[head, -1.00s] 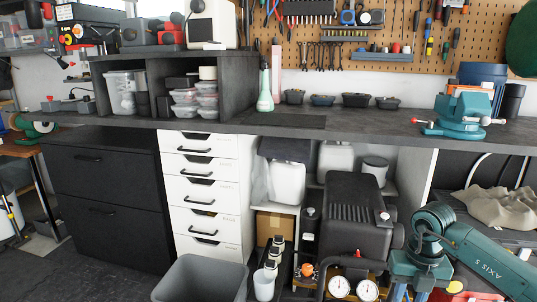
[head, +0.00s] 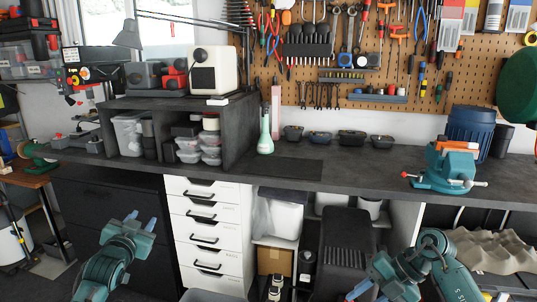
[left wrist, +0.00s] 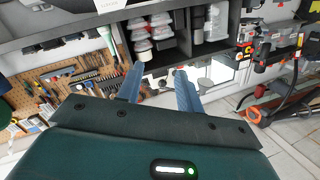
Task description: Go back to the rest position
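My left gripper (head: 140,219) is in the lower left of the head view, in front of the black drawer cabinet. Its two blue fingers are apart with nothing between them. They also show apart and empty in the left wrist view (left wrist: 158,86). My right gripper (head: 370,292) is at the bottom edge of the head view, right of the middle, in front of the dark case under the bench. Its blue fingers look apart, partly cut off by the frame edge, and I see nothing held.
The dark workbench (head: 350,169) crosses the view behind both arms. A teal vise (head: 440,172) and a green bottle (head: 265,136) stand on it. White drawers (head: 205,225) and a dark case (head: 343,238) are below. Tools hang on the pegboard (head: 405,75).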

